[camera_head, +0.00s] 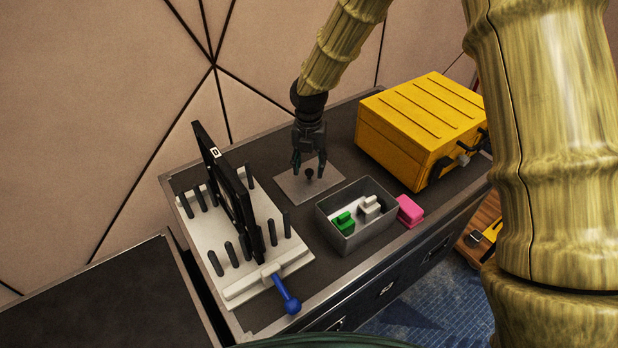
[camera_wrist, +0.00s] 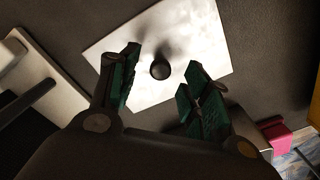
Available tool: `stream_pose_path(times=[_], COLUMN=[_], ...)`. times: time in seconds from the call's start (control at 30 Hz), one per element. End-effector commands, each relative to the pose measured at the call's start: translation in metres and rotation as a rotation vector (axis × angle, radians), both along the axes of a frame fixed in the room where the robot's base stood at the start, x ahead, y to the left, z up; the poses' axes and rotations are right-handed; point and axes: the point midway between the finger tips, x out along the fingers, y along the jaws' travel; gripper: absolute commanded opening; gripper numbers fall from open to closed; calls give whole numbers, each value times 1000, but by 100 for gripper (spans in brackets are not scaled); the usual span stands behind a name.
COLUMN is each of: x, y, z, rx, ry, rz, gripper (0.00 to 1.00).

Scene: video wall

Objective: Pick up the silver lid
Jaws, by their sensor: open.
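The silver lid (camera_head: 325,187) is a flat, thin square plate with a small dark round knob (camera_head: 309,173) at its middle. It lies on the dark cabinet top, behind the grey bin. In the wrist view the lid (camera_wrist: 190,30) shows as a bright plate, with its knob (camera_wrist: 160,70) between and just beyond the fingertips. My gripper (camera_head: 309,170) points down over the lid, fingers spread to either side of the knob. In the wrist view my gripper (camera_wrist: 160,68) is open and holds nothing. I cannot tell the exact height of the fingertips above the plate.
A grey bin (camera_head: 349,247) with green and white blocks stands in front of the lid. A pink block (camera_head: 410,211) is beside it. A yellow case (camera_head: 420,118) stands to the right. A white pegged rack (camera_head: 243,277) with a black upright panel and blue-handled part stands left.

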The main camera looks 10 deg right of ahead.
Motion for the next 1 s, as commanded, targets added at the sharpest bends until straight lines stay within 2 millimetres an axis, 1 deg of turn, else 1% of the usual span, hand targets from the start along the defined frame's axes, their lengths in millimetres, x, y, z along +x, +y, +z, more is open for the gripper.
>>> stream_pose_path(times=[0.1,0.2,0.3,0.47,0.6,0.67,0.7,0.73,1.0], x=[0,1,1,1,1,1,1,1,1], y=[-1,-1,-1,-1,-1,-1,-1,-1,-1], z=[-17,-26,-29,-29,-29,-29,-29,-29,-28], rx=[-1,-1,0,0,0,0,0,0,0], ry=[2,0,-1,-1,-1,-1,-1,-1,-1], rz=[-1,-1,-1,-1,-1,-1,-1,-1,-2], gripper=[47,47,47,47,22,11,4,0,0])
